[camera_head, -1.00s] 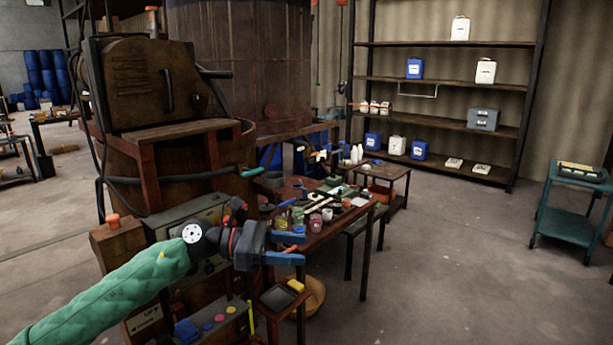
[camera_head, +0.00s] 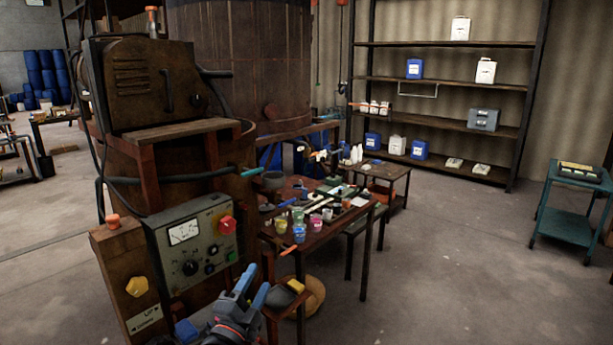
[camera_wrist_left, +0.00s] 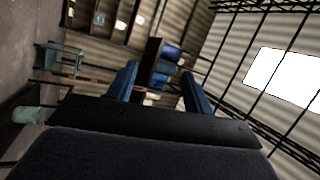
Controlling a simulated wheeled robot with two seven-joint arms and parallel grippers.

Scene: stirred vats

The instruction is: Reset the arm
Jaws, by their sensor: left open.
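My left gripper (camera_head: 248,296) is low in the head view, below the control box and left of the table. Its blue fingers are apart and point up, with nothing between them. In the left wrist view the two blue fingers (camera_wrist_left: 160,88) are spread, with only the distant room behind them. The green-sleeved arm is out of the head view. My right gripper does not show.
A grey control box (camera_head: 195,240) with a gauge and red knob stands close by on the left. A cluttered table (camera_head: 338,225) with jars is right of it. Shelves (camera_head: 440,85) stand behind. A teal cart (camera_head: 570,205) is at right. Floor between is clear.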

